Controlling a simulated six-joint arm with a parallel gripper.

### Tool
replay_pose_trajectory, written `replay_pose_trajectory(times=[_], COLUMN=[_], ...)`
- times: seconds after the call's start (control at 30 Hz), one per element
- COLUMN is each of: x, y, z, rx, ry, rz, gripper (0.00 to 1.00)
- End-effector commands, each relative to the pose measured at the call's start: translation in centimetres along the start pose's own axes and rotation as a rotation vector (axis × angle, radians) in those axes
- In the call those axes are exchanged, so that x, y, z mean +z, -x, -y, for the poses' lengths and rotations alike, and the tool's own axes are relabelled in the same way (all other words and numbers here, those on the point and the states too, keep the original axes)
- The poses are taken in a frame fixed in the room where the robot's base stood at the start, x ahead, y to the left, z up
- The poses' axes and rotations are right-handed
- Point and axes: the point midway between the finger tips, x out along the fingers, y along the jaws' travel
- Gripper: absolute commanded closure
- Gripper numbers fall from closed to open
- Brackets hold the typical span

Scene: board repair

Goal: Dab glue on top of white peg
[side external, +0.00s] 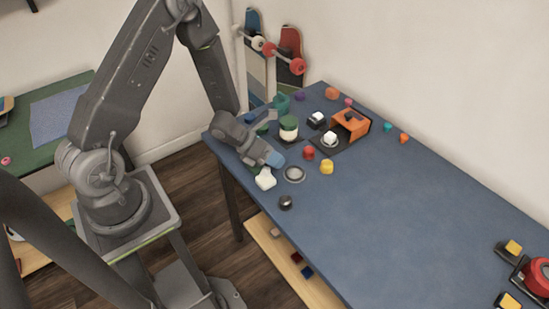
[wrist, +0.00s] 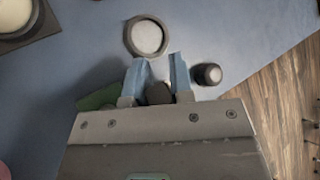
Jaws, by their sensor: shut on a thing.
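My gripper (wrist: 157,72) is low over the near left end of the blue table, its pale blue fingers pointing toward a round dish. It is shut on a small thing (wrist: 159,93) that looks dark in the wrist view. In the side view, a white bottle-like thing (side external: 265,179) shows at the fingers, likely the glue; its contact with the fingers is partly hidden. A small white peg-like piece (side external: 330,138) stands on a round base on a dark mat, beside an orange block. The gripper is apart from it. I cannot tell whether glue is on it.
A grey-rimmed round dish (side external: 294,174) lies just ahead of the fingers. A dark knob (side external: 286,202) stands near the front edge. Red (side external: 309,153) and yellow (side external: 327,167) pieces, a green-and-white cylinder (side external: 289,127) and an orange block (side external: 351,123) are nearby. The table's middle is clear.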

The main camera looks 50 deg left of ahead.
Motion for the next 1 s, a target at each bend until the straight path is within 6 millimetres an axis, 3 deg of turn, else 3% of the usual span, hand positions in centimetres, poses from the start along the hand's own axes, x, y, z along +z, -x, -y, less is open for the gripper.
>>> replay_pose_trajectory(times=[1.0], x=[-0.49], y=[-0.54], z=[-0.39], rx=[0.0], ry=[0.0], rz=[0.001], gripper=[1.0])
